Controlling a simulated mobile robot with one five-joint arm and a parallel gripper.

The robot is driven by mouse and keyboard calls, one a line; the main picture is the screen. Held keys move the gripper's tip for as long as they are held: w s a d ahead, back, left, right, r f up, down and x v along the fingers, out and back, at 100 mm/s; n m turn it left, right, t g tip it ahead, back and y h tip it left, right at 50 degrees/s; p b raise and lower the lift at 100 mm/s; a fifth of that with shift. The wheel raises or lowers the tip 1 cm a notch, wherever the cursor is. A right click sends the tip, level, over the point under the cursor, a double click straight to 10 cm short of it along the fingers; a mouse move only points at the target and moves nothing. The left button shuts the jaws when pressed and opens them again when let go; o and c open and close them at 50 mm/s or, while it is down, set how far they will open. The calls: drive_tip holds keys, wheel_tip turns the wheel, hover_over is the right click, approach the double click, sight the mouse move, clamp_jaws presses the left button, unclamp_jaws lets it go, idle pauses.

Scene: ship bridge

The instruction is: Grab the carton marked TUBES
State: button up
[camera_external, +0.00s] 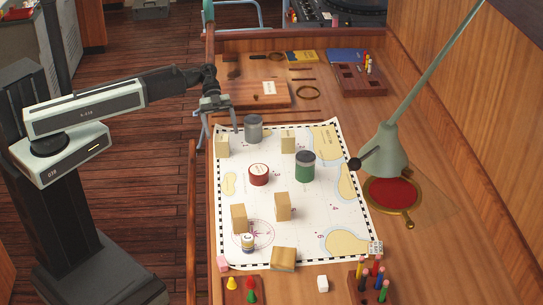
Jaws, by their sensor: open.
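Several small tan cartons stand on the chart: one at the far left (222,146), one at the far middle (288,142), one at the near left (238,218) and one near the centre (283,207). Another tan block (284,259) sits at the chart's near edge. Their lettering is too small to read, so I cannot tell which is marked TUBES. My gripper (216,131) is open and empty, fingers pointing down. It appears above the table's left edge, close to the far-left carton in the picture; I cannot tell the gap in depth.
A grey tin (253,129), red tin (259,174), green tin (305,166) and small jar (248,243) stand among the cartons. A lamp (383,155) overhangs the right side above a red round dish (393,193). A wooden rail (191,220) edges the left.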

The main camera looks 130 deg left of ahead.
sight(224, 152)
wheel_tip(224, 152, down, 4)
drive_tip(key=b, duration=0.3)
drive_tip(key=shift+r, duration=0.15)
wheel_tip(224, 152, down, 4)
drive_tip(key=b, duration=0.4)
drive_tip(key=x, duration=0.1)
drive_tip(key=b+x, duration=0.1)
drive_tip(key=shift+w+d+r, duration=0.1)
drive_tip(key=shift+w+d, duration=0.25)
drive_tip(key=shift+w, duration=0.05)
drive_tip(key=shift+r, duration=0.15)
drive_tip(key=shift+c, duration=0.5)
drive_tip(key=c, duration=1.6)
